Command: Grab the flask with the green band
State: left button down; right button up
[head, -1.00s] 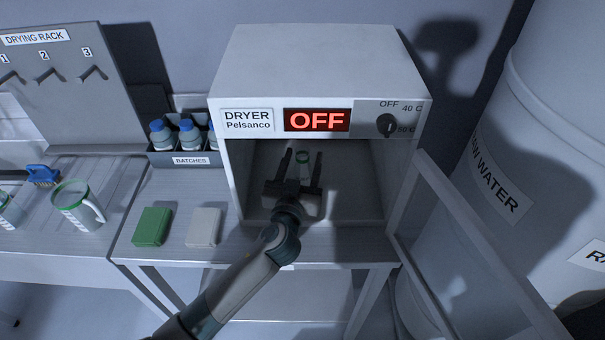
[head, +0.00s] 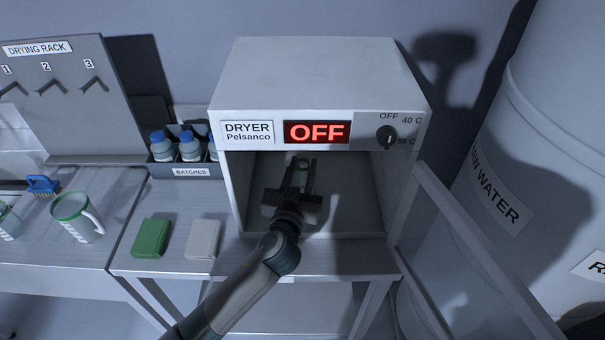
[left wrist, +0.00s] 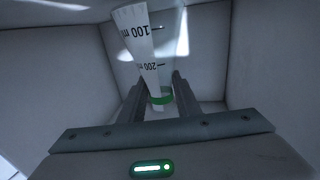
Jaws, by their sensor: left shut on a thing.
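The flask with the green band (left wrist: 137,45) stands inside the dryer (head: 330,80); its conical body with 100 and 200 marks fills the upper middle of the left wrist view. The green band (left wrist: 161,98) lies between the fingers. The fingers also show in the left wrist view (left wrist: 160,96). My right gripper is not in view.
The dryer door (head: 470,255) hangs open at the right, and the display reads OFF. A green block (head: 151,238) and a white block (head: 203,239) lie left of the dryer.

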pick_arm(q)
notch_tip(320, 180, up, 9)
jog(key=shift+f+b, duration=0.1)
jog(key=shift+b, duration=0.65)
jog(key=shift+f, duration=0.1)
